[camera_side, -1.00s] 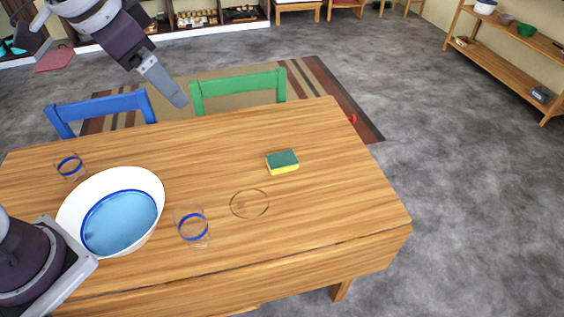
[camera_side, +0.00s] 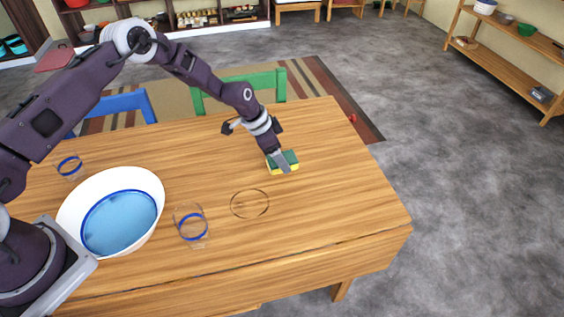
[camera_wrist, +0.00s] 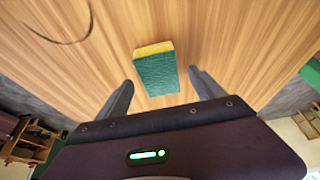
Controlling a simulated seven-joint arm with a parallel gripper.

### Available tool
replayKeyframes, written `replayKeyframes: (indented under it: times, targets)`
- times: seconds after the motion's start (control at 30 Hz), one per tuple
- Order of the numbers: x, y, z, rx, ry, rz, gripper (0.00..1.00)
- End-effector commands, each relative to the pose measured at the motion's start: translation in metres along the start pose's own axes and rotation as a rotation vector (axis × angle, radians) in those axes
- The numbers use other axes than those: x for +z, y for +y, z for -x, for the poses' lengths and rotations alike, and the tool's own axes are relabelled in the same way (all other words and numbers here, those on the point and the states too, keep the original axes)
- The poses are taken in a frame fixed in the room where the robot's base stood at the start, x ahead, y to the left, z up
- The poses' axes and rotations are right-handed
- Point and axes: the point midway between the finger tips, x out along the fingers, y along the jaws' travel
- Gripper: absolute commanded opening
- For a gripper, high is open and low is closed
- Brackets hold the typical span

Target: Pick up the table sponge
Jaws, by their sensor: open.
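The table sponge, green on top with a yellow layer below, lies on the wooden table (camera_side: 330,190). In the side view the sponge (camera_side: 291,157) is partly hidden behind my gripper (camera_side: 281,163). In the wrist view the sponge (camera_wrist: 156,70) lies ahead of and between the two fingers of my gripper (camera_wrist: 160,88), which are apart. The sponge looks untouched, with a gap on each side. My gripper points down over the sponge; its exact height above the table is hard to tell.
A white and blue bowl (camera_side: 72,212) stands at the table's left. A clear glass with a blue band (camera_side: 192,226) and another glass (camera_side: 70,167) stand near it. A thin clear round item (camera_side: 250,204) is near the sponge. Blue and green chairs (camera_side: 266,88) are behind.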

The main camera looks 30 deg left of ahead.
Motion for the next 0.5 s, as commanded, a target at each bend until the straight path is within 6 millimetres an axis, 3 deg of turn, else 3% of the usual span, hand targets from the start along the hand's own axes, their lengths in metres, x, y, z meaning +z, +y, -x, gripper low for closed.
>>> replayKeyframes:
  times: [0.1, 0.3, 0.5]
  targets:
    - [-0.0004, -0.0001, -0.0099, -0.001, 0.001, 0.001, 0.78]
    - [-0.0003, -0.0001, -0.0099, -0.001, 0.0, 0.001, 0.76]
    - [-0.0002, -0.0001, -0.0097, 0.0, 0.0, 0.001, 0.37]
